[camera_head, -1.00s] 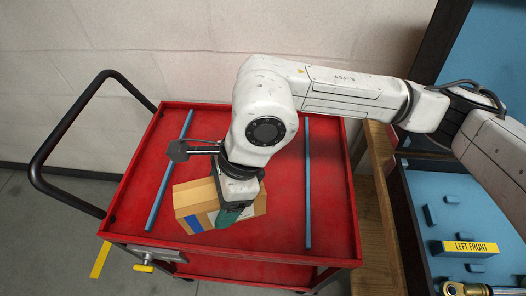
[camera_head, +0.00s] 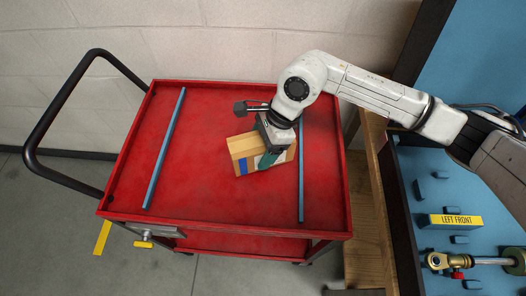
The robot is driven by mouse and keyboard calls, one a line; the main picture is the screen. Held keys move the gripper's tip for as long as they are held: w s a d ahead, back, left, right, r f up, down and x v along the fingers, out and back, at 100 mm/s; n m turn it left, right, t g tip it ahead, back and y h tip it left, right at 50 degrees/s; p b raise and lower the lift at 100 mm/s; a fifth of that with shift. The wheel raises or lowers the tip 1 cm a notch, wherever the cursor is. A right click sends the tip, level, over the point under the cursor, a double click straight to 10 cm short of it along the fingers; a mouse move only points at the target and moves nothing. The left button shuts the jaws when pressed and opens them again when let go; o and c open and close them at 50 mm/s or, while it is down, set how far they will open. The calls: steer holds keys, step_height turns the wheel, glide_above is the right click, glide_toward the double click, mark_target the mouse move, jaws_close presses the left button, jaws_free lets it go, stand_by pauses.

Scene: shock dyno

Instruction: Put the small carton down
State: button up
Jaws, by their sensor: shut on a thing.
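The small carton (camera_head: 244,147) is a tan cardboard box with a blue and white label on its near side. It is over the right half of the red cart's top tray (camera_head: 205,215), between two blue strips and close to the right one. My gripper (camera_head: 267,158) comes down over the carton's right part and is shut on it. The fingertips are partly hidden by the gripper body and the carton. I cannot tell whether the carton's bottom touches the tray.
One blue strip (camera_head: 165,150) lies left on the tray, another (camera_head: 301,180) lies right. A black push handle (camera_head: 60,100) is at the left. A wooden bench edge (camera_head: 372,230) and a blue panel with a yellow "LEFT FRONT" label (camera_head: 455,220) stand right.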

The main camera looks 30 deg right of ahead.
steer(key=shift+w+d+f, duration=0.1)
steer(key=shift+d+f, duration=0.1)
steer(key=shift+f, duration=0.75)
steer(key=shift+w+d+f, duration=0.1)
steer(key=shift+d+f, duration=0.05)
steer(key=shift+f, duration=0.8)
steer(key=shift+f, duration=0.1)
steer(key=o, duration=1.4)
steer(key=p+v, duration=0.5)
steer(key=v, duration=0.7)
steer(key=shift+s, duration=0.1)
